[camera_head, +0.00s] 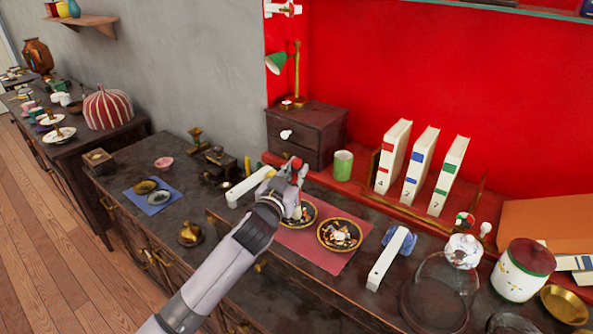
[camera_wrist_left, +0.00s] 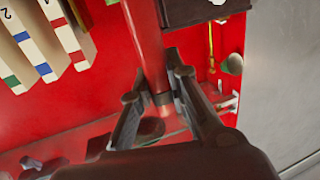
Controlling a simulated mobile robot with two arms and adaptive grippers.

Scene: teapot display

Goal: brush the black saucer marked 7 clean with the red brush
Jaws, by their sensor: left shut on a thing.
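My left gripper (camera_head: 291,176) is shut on the red brush and holds it over the red mat (camera_head: 337,263). The brush's red handle (camera_wrist_left: 148,42) runs between the fingers in the left wrist view. Two dark, gold-rimmed saucers lie on the mat with pale and brown bits on them. The left saucer (camera_head: 312,222) is just below my gripper and partly hidden by my arm; the right saucer (camera_head: 357,244) is beside it and uncovered. I cannot read a 7 on either saucer. Whether the bristles touch the left saucer cannot be told. My right gripper is not in view.
A white-topped block (camera_head: 250,186) stands close left of my gripper, and another (camera_head: 387,262) right of the mat. A green cup (camera_head: 343,165), a small drawer chest (camera_head: 306,135) and numbered books (camera_head: 420,165) stand behind. A glass dish (camera_head: 437,300) is at the right.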

